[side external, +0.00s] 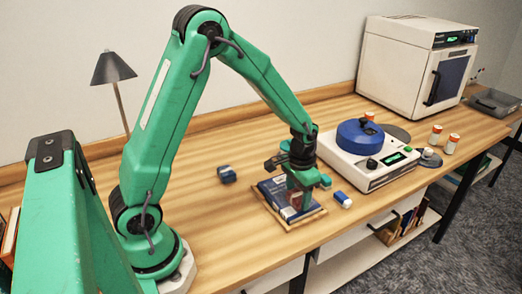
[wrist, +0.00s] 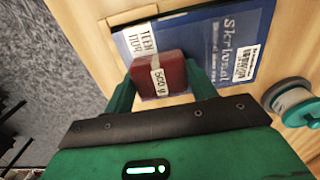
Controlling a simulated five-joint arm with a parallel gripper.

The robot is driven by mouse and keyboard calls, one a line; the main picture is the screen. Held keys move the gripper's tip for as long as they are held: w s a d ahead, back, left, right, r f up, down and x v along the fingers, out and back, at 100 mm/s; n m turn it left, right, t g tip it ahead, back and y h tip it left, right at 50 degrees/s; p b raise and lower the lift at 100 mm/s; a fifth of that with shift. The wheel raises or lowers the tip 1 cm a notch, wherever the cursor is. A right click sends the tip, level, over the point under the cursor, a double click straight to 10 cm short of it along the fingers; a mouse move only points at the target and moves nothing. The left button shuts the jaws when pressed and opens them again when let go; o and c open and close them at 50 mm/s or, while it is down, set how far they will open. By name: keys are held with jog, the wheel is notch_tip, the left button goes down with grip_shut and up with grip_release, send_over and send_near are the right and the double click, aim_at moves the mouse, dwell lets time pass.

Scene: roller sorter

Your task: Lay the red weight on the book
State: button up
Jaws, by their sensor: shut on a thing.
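The red weight (wrist: 158,76), a small dark-red block with a white "500 g" label, is between the two green fingers of my gripper (wrist: 162,84) in the wrist view. My gripper (side external: 299,199) is shut on it in the side view, where the fingers partly hide the weight (side external: 293,199). The blue book (wrist: 222,40) with white labels lies under the weight; it also shows in the side view (side external: 270,188). The weight is over one edge of the book. I cannot tell whether it touches the cover or is slightly above it.
The book lies on a light wooden board (side external: 291,222). A small blue-and-white item (side external: 343,200) is right of it, and a dark blue item (side external: 226,174) is left. A white machine with a blue lid (side external: 358,136) stands behind right. The table's front edge is close.

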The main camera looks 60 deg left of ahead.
aim_at(298, 194)
jog(key=shift+f, duration=0.1)
jog(key=o, duration=1.3)
jog(key=shift+o, duration=0.2)
notch_tip(298, 194, up, 12)
dwell(0.5)
